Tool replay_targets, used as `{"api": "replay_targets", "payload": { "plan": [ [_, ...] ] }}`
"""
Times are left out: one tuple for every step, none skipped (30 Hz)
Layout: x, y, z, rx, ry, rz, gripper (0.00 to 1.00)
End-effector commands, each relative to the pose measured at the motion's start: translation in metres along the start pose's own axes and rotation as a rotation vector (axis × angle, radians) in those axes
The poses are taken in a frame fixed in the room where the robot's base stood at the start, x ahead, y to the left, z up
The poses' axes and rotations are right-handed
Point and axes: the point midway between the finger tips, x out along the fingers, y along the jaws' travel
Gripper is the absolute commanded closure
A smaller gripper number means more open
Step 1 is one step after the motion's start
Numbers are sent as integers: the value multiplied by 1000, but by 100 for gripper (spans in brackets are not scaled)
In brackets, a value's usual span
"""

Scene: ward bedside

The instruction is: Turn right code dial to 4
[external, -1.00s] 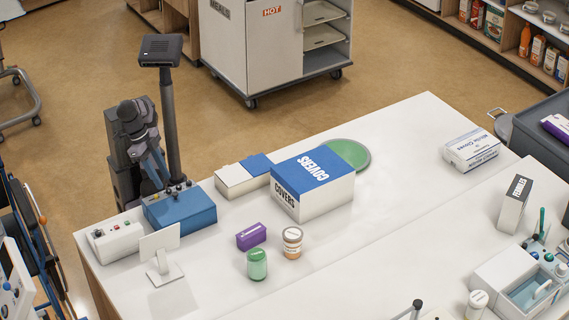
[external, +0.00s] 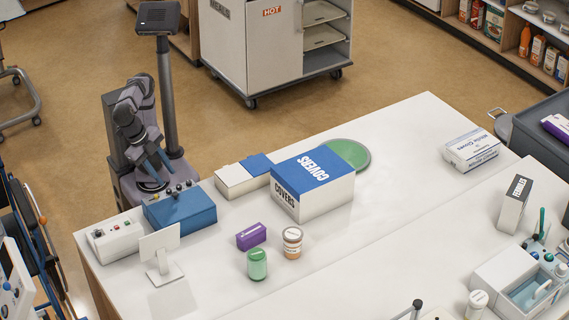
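A blue box (external: 182,213) stands on the left end of the white counter, with small dark knobs on its top. The rightmost knob (external: 188,184) is at the box's back right; its markings and setting are too small to read. My gripper (external: 160,169) points down just behind the box, apart from the knobs. Its two bluish fingers look spread, with nothing visible between them.
A white box with small buttons (external: 117,242) and a white stand (external: 161,255) are beside the blue box. A white-and-blue box (external: 232,182), a purple box (external: 251,236) and the large COVERS box (external: 325,190) stand to the right.

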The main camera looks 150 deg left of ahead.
Motion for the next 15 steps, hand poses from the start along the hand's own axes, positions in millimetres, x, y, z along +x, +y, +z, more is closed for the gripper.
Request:
{"api": "replay_targets", "payload": {
  "plan": [
    [-4,-4,-2,28,-10,-12,66],
    [-2,-5,-2,46,-13,-17,66],
    [0,-6,-2,70,-20,-25,66],
    [1,-6,-1,89,-24,-29,66],
    [2,-8,-1,106,-29,-34,66],
    [5,-9,-1,130,-36,-41,66],
    [6,-10,0,147,-41,-45,66],
    [8,-11,0,166,-47,-50,66],
    [10,-13,1,189,-54,-55,66],
    [11,-14,2,208,-60,-60,66],
    [13,-15,3,226,-65,-64,66],
    [15,-17,4,251,-73,-68,66],
    [16,-19,5,268,-79,-72,66],
    [18,-20,6,286,-85,-75,66],
    [20,-22,8,310,-94,-80,66]
  ]
}}
